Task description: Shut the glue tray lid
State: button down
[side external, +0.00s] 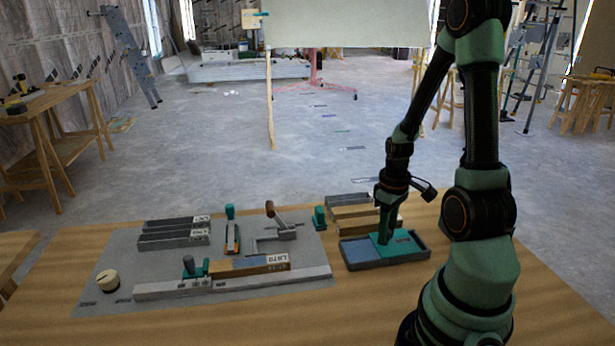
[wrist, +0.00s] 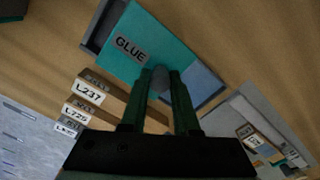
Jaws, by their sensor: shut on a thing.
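The glue tray (side external: 388,263) is a shallow dark grey tray at the right of the work area in the side view. Its teal lid (side external: 404,245) lies over the middle and covers only part of it. In the wrist view the lid (wrist: 140,60) carries a GLUE label. A blue glue area (wrist: 203,84) shows uncovered on one side, and a grey strip of tray (wrist: 104,24) on the other. My gripper (side external: 382,238) is lowered onto the lid. In the wrist view my gripper (wrist: 161,86) is shut on the lid's grey round knob (wrist: 160,77).
Labelled wooden blocks (side external: 365,220) stand close behind the tray. A grey mat (side external: 150,270) to the left holds grey bars, a lever-handled fixture (side external: 278,230) and a long rail (side external: 235,283). The wooden table (side external: 360,310) is clear in front of the tray.

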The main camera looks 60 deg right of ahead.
jog(key=w+a, duration=0.6)
dwell(0.5)
jog(key=c, duration=0.7)
grip_release()
jog(key=shift+o, duration=0.2)
jog(key=shift+r, duration=0.15)
notch_tip(320, 180, up, 12)
